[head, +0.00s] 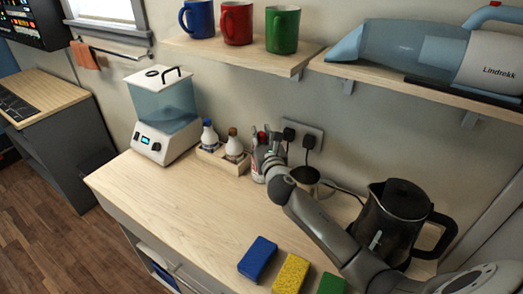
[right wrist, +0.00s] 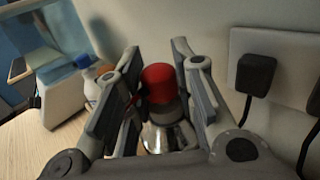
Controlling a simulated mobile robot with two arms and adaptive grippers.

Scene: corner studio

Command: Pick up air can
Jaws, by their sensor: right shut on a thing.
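The air can (head: 257,172) stands upright near the back of the wooden counter, beside the small bottle tray. My right gripper (head: 268,150) is at its upper part and hides much of it. In the right wrist view the red top of the air can (right wrist: 158,83) shows between the two fingers, with a shiny rounded shoulder below it. My right gripper is shut on the can. The can's lower part is hidden in the right wrist view. My left gripper is not in view.
A wooden tray (head: 222,163) with two bottles stands left of the can, beside a blue-tanked dispenser (head: 165,112). Plugs (head: 309,141) and a dark kettle (head: 397,222) are to the right. Sponges (head: 257,258) lie in front. Shelves with mugs (head: 236,23) and a handheld vacuum (head: 400,50) hang above.

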